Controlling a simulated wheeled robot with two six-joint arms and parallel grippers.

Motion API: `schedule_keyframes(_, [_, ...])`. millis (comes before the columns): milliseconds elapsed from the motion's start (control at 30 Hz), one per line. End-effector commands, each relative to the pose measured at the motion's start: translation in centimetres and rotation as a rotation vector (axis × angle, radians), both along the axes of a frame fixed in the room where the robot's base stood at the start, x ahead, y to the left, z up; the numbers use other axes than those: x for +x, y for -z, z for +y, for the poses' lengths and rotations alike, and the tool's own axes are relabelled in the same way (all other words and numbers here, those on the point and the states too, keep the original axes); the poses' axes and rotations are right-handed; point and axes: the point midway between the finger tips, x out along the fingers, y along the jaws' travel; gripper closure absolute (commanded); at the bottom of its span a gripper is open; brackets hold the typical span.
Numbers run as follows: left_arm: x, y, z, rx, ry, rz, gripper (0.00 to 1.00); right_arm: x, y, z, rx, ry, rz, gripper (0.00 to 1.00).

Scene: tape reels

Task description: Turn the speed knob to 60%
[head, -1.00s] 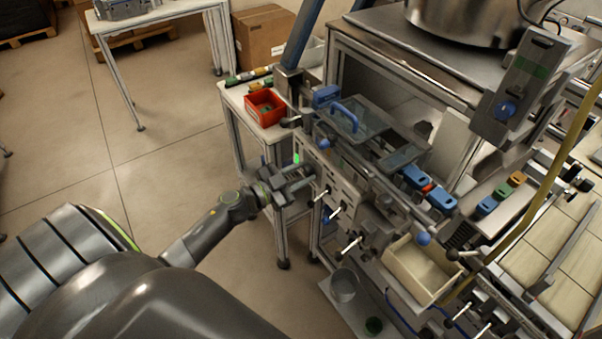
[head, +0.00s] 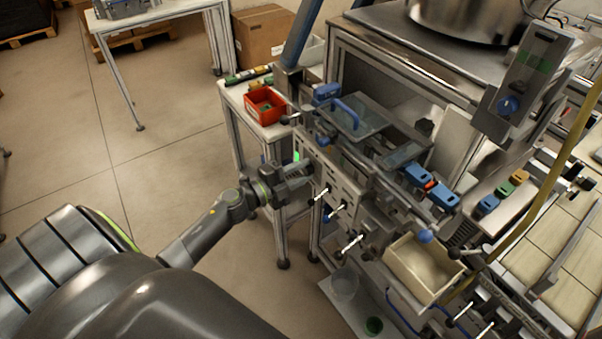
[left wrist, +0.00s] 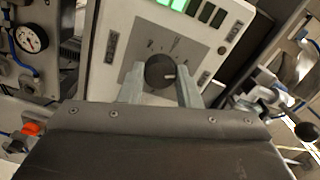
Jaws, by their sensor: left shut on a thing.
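The speed knob (left wrist: 160,71) is black and round with a pale pointer mark, and sits on a grey dial plate (left wrist: 190,48) of a light control panel. In the left wrist view the mark points to the right; the scale figures are too small to read. My left gripper (left wrist: 160,78) has one finger on each side of the knob and is shut on it. In the head view my left gripper (head: 306,172) reaches the machine's front panel (head: 343,185) and hides the knob. My right gripper is not in view.
A pressure gauge (left wrist: 30,38) is left of the panel. Lever handles (head: 352,243) stick out below my gripper. A red bin (head: 265,106) stands on the side table, and a cream bin (head: 422,268) hangs at the machine's front.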

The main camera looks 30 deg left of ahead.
Motion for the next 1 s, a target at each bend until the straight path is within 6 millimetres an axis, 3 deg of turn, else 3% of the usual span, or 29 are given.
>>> schedule_keyframes(600, [-0.1, 0.3, 0.0, 0.541, 0.0, -0.222, 0.93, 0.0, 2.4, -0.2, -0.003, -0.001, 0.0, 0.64])
schedule_keyframes(1000, [-0.1, 0.3, 0.0, 0.799, 0.001, -0.329, 0.93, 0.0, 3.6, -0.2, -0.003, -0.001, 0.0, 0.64])
